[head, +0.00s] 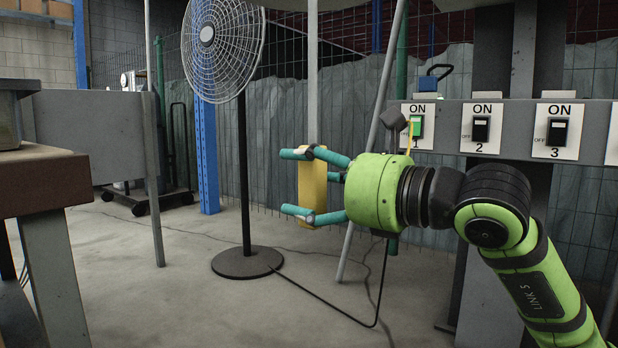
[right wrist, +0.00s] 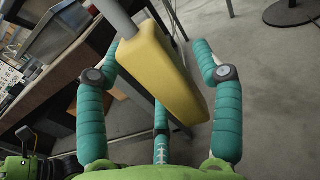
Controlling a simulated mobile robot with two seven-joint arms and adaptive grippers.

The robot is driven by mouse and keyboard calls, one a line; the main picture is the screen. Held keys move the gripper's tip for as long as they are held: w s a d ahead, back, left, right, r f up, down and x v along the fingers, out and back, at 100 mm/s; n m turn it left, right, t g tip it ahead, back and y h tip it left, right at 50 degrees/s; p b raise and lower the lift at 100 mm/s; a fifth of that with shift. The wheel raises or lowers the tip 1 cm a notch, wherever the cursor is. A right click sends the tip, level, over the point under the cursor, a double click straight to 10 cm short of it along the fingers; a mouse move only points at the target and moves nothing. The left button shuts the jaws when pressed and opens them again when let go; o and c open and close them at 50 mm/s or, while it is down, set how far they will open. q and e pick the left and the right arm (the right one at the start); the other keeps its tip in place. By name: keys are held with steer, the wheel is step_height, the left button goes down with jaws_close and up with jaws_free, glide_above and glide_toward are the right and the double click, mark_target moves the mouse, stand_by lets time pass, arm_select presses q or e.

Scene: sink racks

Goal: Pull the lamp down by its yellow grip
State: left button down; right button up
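The yellow grip (head: 313,183) is a long block at the lower end of a pale upright pole (head: 312,80). My right gripper (head: 288,182) reaches it from the right in the head view, its teal fingers spread across the grip near its top and bottom. In the right wrist view the yellow grip (right wrist: 165,70) lies between the spread fingers of my right gripper (right wrist: 158,50). Gaps show beside it; whether a fingertip touches is unclear. The lamp itself is not seen. My left gripper is not in view.
A standing fan (head: 225,45) is behind on the left, its round base (head: 247,263) on the floor. A panel of numbered switches (head: 450,126) stands behind my right arm. A brown-topped table (head: 40,180) is at the left edge.

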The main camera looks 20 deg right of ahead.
steer(key=shift+d+r, duration=0.1)
steer(key=shift+s+d, duration=0.15)
steer(key=v, duration=1.1)
steer(key=shift+s, duration=0.3)
